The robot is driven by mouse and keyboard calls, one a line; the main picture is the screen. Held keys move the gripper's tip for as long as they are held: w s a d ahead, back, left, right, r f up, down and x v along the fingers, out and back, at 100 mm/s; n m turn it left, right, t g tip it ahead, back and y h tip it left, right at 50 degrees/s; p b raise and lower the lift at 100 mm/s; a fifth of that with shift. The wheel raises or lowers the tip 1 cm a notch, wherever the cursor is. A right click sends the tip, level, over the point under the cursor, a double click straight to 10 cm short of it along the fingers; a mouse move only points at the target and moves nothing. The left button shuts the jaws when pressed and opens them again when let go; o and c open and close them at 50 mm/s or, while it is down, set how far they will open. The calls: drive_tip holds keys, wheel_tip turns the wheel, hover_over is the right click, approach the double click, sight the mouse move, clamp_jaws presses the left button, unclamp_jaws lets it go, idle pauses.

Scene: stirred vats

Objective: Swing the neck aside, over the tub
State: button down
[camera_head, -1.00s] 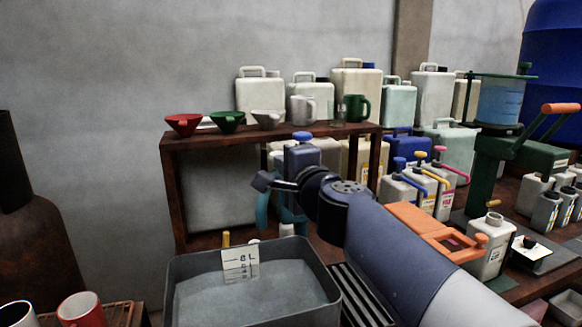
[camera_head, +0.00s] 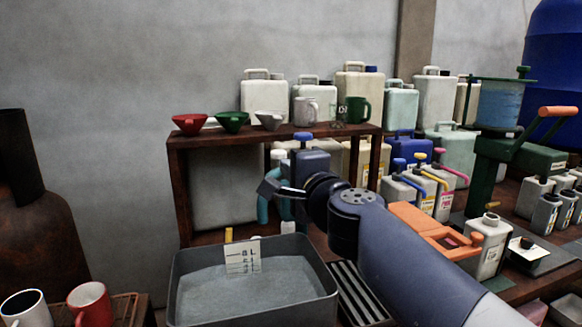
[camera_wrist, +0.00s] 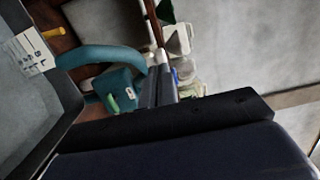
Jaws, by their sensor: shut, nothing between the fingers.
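The neck is a curved teal pipe (camera_head: 263,211), partly hidden behind my wrist. In the wrist view the neck (camera_wrist: 105,53) arches from near the tub's rim to the right, with a teal body and a green part below it. The tub (camera_head: 332,296) is a grey open rectangular vessel of greyish liquid, with a white marked plate at its far side. The tub's wall (camera_wrist: 62,95) shows at the left of the wrist view. My gripper (camera_head: 266,187) is shut and empty, in front of the neck's upper part in the head view. Its fingertips also show in the wrist view (camera_wrist: 158,78).
A brown shelf (camera_head: 270,133) with funnels and jugs stands behind. Bottles with coloured pumps (camera_head: 425,190) and a green press (camera_head: 490,170) stand at right. A slatted grate (camera_head: 352,290) lies beside the tub. Mugs (camera_head: 88,303) stand at lower left.

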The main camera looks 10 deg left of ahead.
drive_tip(key=s+a+p, duration=0.1)
drive_tip(key=s+a, duration=0.2)
drive_tip(key=s, duration=0.4)
drive_tip(key=shift+f, duration=0.15)
drive_tip(key=shift+w+d, duration=0.1)
drive_tip(key=b, duration=0.1)
approach(278, 158)
drive_tip(key=w, duration=0.3)
drive_tip(key=w+a, duration=0.1)
drive_tip(key=a, duration=0.1)
drive_tip(key=shift+w+a+f, duration=0.1)
drive_tip(key=shift+w+a, duration=0.25)
drive_tip(key=shift+w, duration=0.05)
drive_tip(key=shift+w+a, duration=0.15)
drive_tip(key=shift+a, duration=0.1)
